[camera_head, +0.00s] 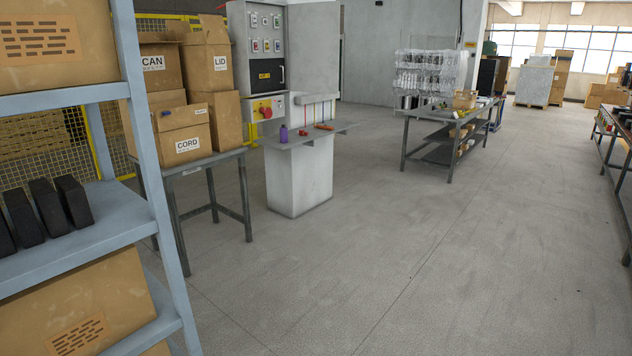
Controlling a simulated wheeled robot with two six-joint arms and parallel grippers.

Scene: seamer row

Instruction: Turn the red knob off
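A red knob (265,113) sits on a yellow and white panel on the front of a grey control cabinet (240,45), left of the picture's middle. It is small and far off, so I cannot tell which way it is turned. The cabinet also carries several small switches with coloured marks above a dark window. Neither of my grippers is in view.
A grey pedestal (300,180) with a shelf holding a purple bottle (283,134) stands before the cabinet. A table with cardboard boxes (184,139) stands left of it. A blue-grey rack (150,130) is close at left. The floor (400,260) ahead and right is clear.

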